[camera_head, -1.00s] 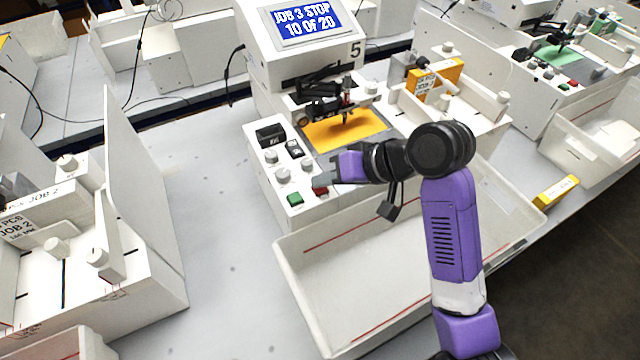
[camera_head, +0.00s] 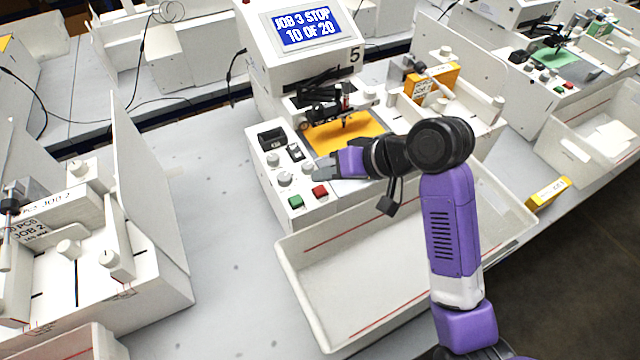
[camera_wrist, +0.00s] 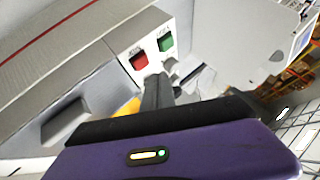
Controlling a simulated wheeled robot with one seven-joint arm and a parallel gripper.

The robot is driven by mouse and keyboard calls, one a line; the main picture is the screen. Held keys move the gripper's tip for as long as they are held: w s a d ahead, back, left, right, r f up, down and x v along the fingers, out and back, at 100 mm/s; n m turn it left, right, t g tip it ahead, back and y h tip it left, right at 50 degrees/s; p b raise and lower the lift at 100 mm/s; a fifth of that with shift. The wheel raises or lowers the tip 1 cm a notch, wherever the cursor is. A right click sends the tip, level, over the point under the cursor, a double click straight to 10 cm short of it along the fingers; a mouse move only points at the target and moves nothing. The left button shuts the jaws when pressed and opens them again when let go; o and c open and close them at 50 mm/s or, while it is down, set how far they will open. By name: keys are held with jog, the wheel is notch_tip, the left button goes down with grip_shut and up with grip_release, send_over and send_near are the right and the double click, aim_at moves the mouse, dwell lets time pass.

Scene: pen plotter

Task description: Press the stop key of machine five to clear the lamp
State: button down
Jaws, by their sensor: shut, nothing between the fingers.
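Machine five (camera_head: 300,60) is a white plotter marked "5" with a blue screen (camera_head: 307,27) reading "JOB 3 STOP 10 OF 20". Its front panel carries a red key (camera_head: 320,191) and a green key (camera_head: 296,202), with grey knobs behind them. In the wrist view the red key (camera_wrist: 138,62) and green key (camera_wrist: 165,43) show beyond the fingers, their labels too small to read surely. My gripper (camera_head: 318,172) is shut and empty. In the head view its tips are just behind the red key, near a knob; contact cannot be told.
A yellow sheet (camera_head: 345,136) lies on the plotter bed under the pen. A white tray (camera_head: 290,262) stands in front of the machine. A yellow box (camera_head: 434,84) is at the right. Open table (camera_head: 215,215) lies to the left.

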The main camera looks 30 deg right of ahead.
aim_at(324, 191)
jog(key=shift+r+p, duration=1.7)
jog(key=shift+r, duration=0.2)
